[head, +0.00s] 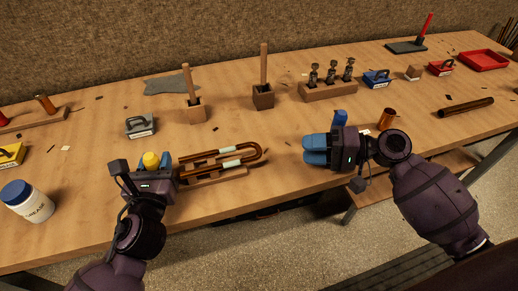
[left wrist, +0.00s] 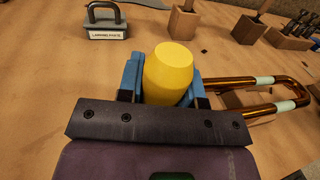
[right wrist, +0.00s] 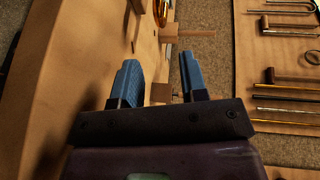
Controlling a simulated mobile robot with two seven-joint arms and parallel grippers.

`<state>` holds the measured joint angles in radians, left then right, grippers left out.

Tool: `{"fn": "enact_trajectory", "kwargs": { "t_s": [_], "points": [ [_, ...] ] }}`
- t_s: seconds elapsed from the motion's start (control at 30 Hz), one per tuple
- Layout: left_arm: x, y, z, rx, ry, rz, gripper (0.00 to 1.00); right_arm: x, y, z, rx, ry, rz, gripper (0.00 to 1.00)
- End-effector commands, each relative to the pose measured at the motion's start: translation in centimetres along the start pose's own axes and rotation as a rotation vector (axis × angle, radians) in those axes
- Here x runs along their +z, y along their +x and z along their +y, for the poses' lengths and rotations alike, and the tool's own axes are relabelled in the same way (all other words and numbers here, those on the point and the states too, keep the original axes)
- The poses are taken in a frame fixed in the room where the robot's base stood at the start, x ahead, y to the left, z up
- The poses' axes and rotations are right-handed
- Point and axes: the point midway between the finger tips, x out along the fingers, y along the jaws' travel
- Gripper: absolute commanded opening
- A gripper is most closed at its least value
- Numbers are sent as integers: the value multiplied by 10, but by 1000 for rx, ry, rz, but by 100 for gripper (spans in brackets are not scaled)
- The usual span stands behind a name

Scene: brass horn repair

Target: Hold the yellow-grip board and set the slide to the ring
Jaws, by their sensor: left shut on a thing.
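The yellow grip (head: 151,160) of the board stands at the board's left end. My left gripper (left wrist: 168,80) is shut on this yellow grip (left wrist: 170,70), with a blue finger on each side. The wooden board (head: 222,176) lies near the table's front edge and bears the slide (head: 254,148), a U-shaped copper tube with pale bands. The slide's bend, at the right, also shows in the left wrist view (left wrist: 300,92). I cannot make out the ring mark. My right gripper (right wrist: 160,80) is open and empty, to the right of the slide's bend.
A white jar with a blue lid (head: 27,200) stands left of my left gripper. Behind are a grey-handled block (head: 141,126), wooden blocks with upright sticks (head: 263,97) and a rack of dark tools (head: 328,90). A copper cup (head: 387,119) stands near my right wrist.

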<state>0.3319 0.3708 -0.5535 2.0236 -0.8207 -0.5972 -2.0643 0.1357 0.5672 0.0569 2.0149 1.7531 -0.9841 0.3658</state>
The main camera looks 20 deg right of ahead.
Motion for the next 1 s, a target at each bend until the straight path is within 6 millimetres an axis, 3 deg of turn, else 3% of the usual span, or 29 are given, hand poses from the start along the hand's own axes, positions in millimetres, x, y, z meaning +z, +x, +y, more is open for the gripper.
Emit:
{"fn": "enact_trajectory", "kwargs": {
  "t_s": [0.27, 0.7, 1.0],
  "points": [
    [0, 0, 0, 0, 0, 0, 10, -5, 13, 1, -2, -19, -45, 40],
    [0, 0, 0, 0, 0, 0, 10, -2, 86, 1, -2, -19, -43, 40],
    [0, 0, 0, 0, 0, 1, 10, 0, 117, 1, -1, -17, -42, 40]
  ]
}}
